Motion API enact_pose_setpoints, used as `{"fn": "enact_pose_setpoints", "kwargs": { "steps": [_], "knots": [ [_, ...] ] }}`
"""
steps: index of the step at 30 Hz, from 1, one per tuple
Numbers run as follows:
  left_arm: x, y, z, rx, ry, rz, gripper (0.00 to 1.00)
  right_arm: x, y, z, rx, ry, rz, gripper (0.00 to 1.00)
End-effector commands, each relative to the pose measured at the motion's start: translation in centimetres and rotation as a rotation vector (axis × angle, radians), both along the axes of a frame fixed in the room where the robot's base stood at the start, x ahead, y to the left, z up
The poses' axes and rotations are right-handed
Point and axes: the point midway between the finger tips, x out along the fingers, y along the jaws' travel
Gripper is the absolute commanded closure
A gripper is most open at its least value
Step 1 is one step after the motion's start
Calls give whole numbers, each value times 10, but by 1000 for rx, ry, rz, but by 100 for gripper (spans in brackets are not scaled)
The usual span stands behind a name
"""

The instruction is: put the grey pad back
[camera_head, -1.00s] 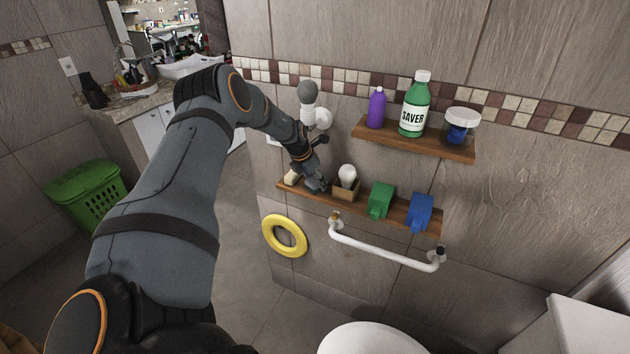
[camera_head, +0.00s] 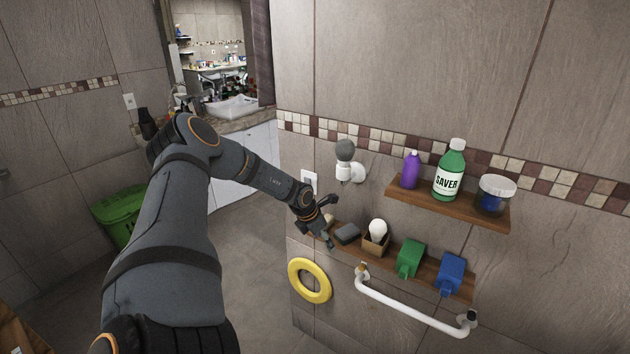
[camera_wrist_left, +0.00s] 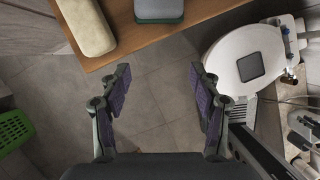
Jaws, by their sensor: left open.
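The grey pad (camera_head: 347,233) lies flat on the lower wooden shelf, between a cream block and a small box with a white bulb. In the left wrist view the pad (camera_wrist_left: 158,9) is cut off by the top edge; it is grey with a dark green band along its near edge. My left gripper (camera_head: 328,238) is at the left end of the lower shelf, apart from the pad. In the left wrist view its fingers (camera_wrist_left: 160,75) are spread with nothing between them, off the shelf edge. My right gripper is in neither view.
The lower shelf (camera_wrist_left: 205,10) also holds the cream block (camera_wrist_left: 86,25), the box (camera_head: 375,246), a green item (camera_head: 410,258) and a blue item (camera_head: 450,274). A white rail (camera_head: 410,311) and yellow ring (camera_head: 309,281) are below. Bottles stand on the upper shelf (camera_head: 440,203).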

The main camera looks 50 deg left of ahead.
Motion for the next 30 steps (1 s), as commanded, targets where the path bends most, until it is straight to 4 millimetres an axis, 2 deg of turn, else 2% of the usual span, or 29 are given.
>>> {"fn": "enact_pose_setpoints", "kwargs": {
  "steps": [1,6,19,21,23,26,29,30],
  "knots": [
    [-7,0,8,-5,-3,1,37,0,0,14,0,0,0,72],
    [-26,2,4,-3,0,1,37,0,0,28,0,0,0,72],
    [-31,3,0,3,-1,-1,37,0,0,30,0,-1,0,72],
    [-32,8,-1,-17,-17,32,37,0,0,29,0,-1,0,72],
    [-32,21,-4,-65,-59,123,37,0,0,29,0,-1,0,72],
    [-41,64,-19,-222,-189,420,37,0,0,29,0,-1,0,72],
    [-75,118,-57,-429,-344,844,37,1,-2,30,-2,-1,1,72],
    [-95,135,-79,-507,-398,1019,37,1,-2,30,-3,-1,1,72]
  ]
}}
